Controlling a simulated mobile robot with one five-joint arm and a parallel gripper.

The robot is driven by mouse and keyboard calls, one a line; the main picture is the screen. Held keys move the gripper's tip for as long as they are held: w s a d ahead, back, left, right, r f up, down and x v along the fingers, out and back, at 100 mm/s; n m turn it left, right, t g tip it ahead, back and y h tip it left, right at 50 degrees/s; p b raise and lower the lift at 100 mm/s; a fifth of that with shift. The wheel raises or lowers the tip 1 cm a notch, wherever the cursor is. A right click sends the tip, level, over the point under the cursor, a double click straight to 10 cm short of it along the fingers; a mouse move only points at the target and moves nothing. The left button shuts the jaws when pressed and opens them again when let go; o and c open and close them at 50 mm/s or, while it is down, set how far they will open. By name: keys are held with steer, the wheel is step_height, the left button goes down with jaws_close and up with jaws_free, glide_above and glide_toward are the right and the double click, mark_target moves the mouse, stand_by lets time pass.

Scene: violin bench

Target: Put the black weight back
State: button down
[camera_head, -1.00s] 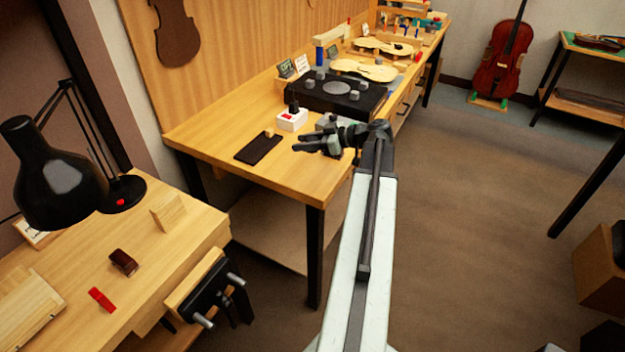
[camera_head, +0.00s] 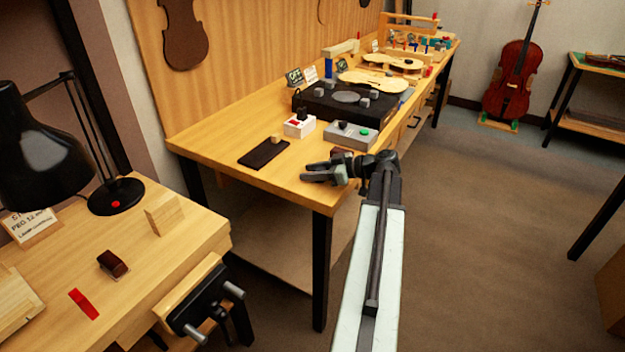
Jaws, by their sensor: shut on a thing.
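My gripper (camera_head: 318,172) is over the front edge of the long wooden bench (camera_head: 225,145), with its fingers pointing left. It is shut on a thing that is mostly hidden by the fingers. A dark reddish part (camera_head: 342,153) shows just behind the fingers, but I cannot tell whether it is the held thing. I cannot pick out the black weight for sure. A black plate (camera_head: 322,104) with several grey knobs around a grey disc lies further back. A flat dark pad (camera_head: 260,156) lies left of my gripper, with a small wooden piece (camera_head: 276,138) at its back edge.
Behind my gripper are a white box (camera_head: 293,131) with a black top piece and a grey box (camera_head: 350,141) with a green button. A near bench (camera_head: 150,255) holds a black lamp (camera_head: 38,155) and small blocks. Open floor lies to the right.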

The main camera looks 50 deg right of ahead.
steer(key=shift+r, duration=0.15)
steer(key=c, duration=1.3)
jaws_free()
steer(key=shift+f, duration=0.25)
steer(key=o, duration=0.4)
steer(key=shift+r, duration=0.25)
steer(key=p+v, duration=0.4)
steer(key=v, duration=0.8)
steer(key=shift+s, duration=0.1)
